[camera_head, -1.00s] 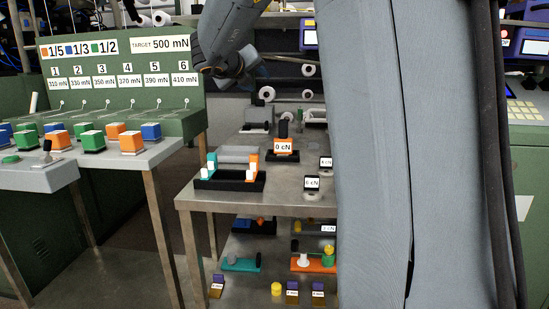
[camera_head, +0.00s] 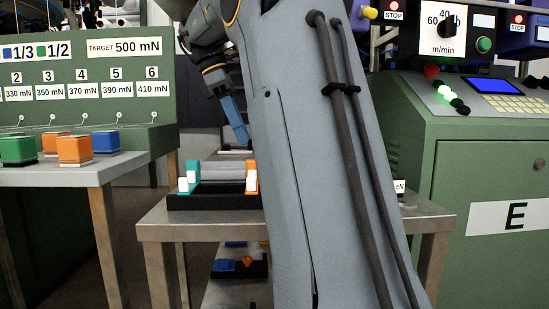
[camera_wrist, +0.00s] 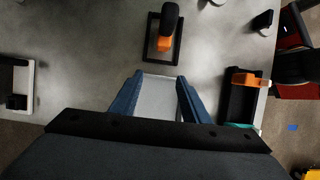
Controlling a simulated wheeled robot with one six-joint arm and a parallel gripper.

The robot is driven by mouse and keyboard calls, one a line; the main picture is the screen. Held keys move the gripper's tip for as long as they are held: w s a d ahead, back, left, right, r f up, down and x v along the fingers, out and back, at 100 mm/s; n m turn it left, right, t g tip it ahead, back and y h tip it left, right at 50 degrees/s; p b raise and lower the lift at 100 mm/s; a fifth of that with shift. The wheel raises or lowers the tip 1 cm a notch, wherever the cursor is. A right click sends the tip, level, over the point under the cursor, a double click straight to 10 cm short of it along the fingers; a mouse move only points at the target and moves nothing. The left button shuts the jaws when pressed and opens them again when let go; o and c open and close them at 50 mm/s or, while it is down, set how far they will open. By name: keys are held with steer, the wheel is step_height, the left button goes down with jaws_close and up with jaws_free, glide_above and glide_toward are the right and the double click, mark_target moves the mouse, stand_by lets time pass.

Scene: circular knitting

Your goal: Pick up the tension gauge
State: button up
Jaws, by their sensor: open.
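The tension gauge (camera_wrist: 165,43) appears to be the orange block with a black upright part on a dark square base, near the top centre of the wrist view. It stands apart from my fingers, and my arm hides it in the head view. My gripper (camera_wrist: 155,95) is open, with its two blue fingers spread below the gauge in that picture. A pale grey surface shows between the fingers; I cannot tell whether it is an object. In the head view my gripper (camera_head: 240,130) points down above the metal table (camera_head: 180,227).
A black cradle (camera_head: 212,201) with teal and orange posts sits at the table's left; an orange-and-black piece (camera_wrist: 240,95) shows right of my fingers. A white-edged black piece (camera_wrist: 18,85) lies at far left.

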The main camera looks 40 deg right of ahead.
steer(key=s+d+b, duration=0.1)
steer(key=d, duration=0.1)
steer(key=s+d+b, duration=0.1)
steer(key=s+d, duration=0.2)
steer(key=d, duration=0.1)
steer(key=shift+s+d+f+b, duration=0.1)
steer(key=shift+s+d+b, duration=0.05)
steer(key=shift+s+b, duration=0.25)
steer(key=shift+s+d+b, duration=0.6)
steer(key=shift+s+d, duration=0.2)
steer(key=shift+d, duration=0.3)
steer(key=shift+b+x, duration=0.85)
steer(key=shift+x, duration=0.25)
steer(key=shift+f, duration=0.35)
steer(key=c, duration=1)
